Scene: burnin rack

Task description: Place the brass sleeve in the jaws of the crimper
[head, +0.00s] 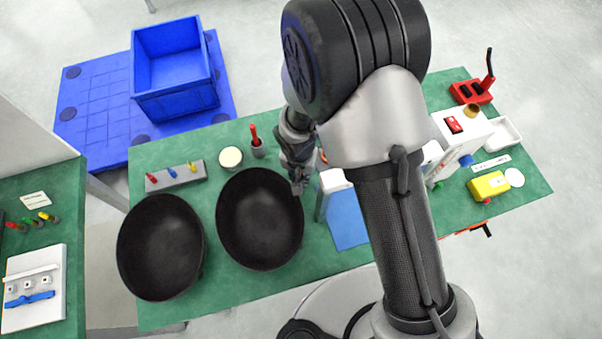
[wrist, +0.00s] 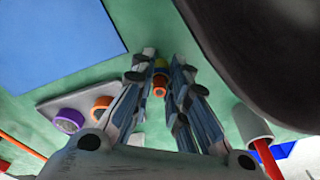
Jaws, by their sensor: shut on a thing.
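My gripper (head: 297,187) hangs over the right rim of the right black bowl in the head view. In the wrist view my gripper (wrist: 160,82) is shut on a small brass and orange piece, which looks like the brass sleeve (wrist: 160,66); the fingers partly cover it. In the head view the held piece is too small to make out. A red block with a black upright lever (head: 472,91), which looks like the crimper, stands at the far right corner of the green table. My arm crosses the space between.
Two black bowls (head: 160,247) stand left of my gripper. A grey cup with a red handle (head: 257,147), a blue panel (head: 347,220) and a grey plate with purple and orange rings (wrist: 75,108) are near. A white box (head: 462,135) and yellow block (head: 488,186) stand right.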

